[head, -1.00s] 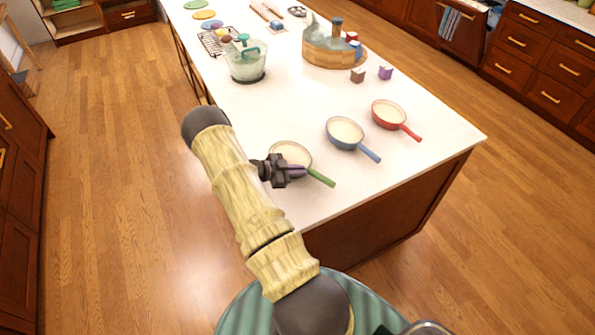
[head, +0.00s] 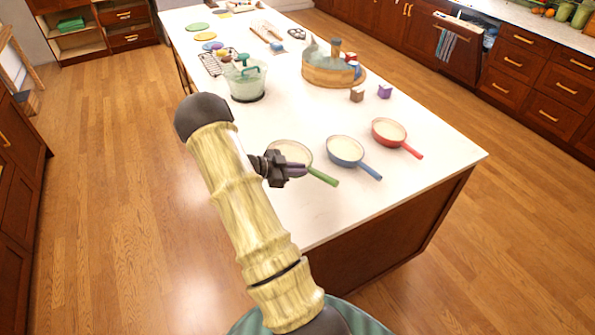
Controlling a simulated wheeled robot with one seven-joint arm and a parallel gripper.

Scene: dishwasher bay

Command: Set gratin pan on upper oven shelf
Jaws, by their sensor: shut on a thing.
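My gripper (head: 297,171) is shut on the green-handled pan (head: 291,149), near where its green handle (head: 322,176) joins the cream-coloured bowl. The pan appears held a little above the near end of the white island top, though the gap beneath it is hard to see. My gripper and arm hide part of its left and near side. A blue pan (head: 345,150) and a red pan (head: 389,132) stand to its right on the island. None is labelled, so I cannot tell by looks which is the gratin pan. No oven shelf shows.
The white island (head: 420,170) has free room at its near right. A clear container with a green top (head: 245,80), a round wooden tub (head: 330,72) and small blocks (head: 385,91) stand farther back. Wooden floor (head: 110,200) is open to the left; cabinets line both sides.

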